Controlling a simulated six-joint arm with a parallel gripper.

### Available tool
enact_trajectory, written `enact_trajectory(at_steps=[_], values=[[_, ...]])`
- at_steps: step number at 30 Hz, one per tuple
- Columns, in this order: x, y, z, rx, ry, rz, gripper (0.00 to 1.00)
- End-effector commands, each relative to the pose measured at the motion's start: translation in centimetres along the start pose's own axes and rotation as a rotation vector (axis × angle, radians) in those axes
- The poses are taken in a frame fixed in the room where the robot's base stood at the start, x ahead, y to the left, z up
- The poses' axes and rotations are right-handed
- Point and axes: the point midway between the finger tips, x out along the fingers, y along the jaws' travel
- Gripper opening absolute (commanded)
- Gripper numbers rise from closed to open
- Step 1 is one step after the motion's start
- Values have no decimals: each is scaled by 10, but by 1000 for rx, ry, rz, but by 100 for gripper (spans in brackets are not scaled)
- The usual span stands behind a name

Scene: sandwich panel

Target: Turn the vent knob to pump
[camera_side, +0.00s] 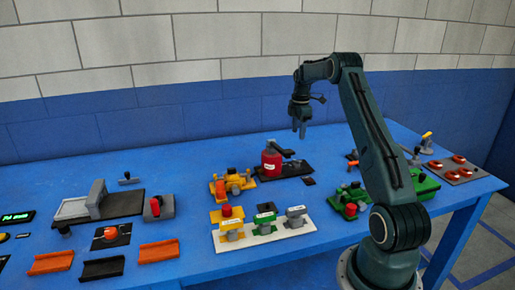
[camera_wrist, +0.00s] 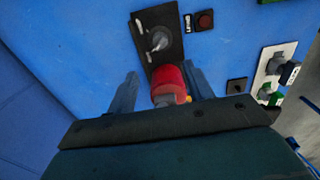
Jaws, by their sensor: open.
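A black plate (camera_wrist: 148,22) with a grey knob (camera_wrist: 158,40) and small white labels shows at the top of the wrist view. I take this as the vent knob, but the labels are too small to read. A red cylinder (camera_wrist: 168,80) stands at the plate's near end; it also shows in the side view (camera_side: 271,163), with a dark lever-like part (camera_side: 281,149) beside its top. My gripper (camera_side: 299,131) is open and empty, pointing down above this station and apart from it. In the wrist view the red cylinder appears between its fingers.
A small dark square with a red button (camera_wrist: 205,20) sits beside the plate. Yellow (camera_side: 233,186) and green (camera_side: 350,201) fixtures and a white strip of blocks (camera_side: 255,240) stand nearby. The blue table (camera_side: 200,150) is clear behind, up to the wall.

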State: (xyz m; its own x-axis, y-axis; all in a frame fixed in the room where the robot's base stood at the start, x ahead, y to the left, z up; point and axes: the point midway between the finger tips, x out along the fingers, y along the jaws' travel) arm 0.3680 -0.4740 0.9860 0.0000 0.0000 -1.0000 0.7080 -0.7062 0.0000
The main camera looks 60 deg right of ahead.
Motion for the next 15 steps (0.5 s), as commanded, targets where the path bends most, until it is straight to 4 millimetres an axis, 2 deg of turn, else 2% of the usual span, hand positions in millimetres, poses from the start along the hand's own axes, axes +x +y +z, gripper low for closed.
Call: enact_trajectory(at_steps=[8, 15], values=[[5, 0, 0, 0, 0, -1, 52], [25, -1, -1, 1, 0, -3, 52]])
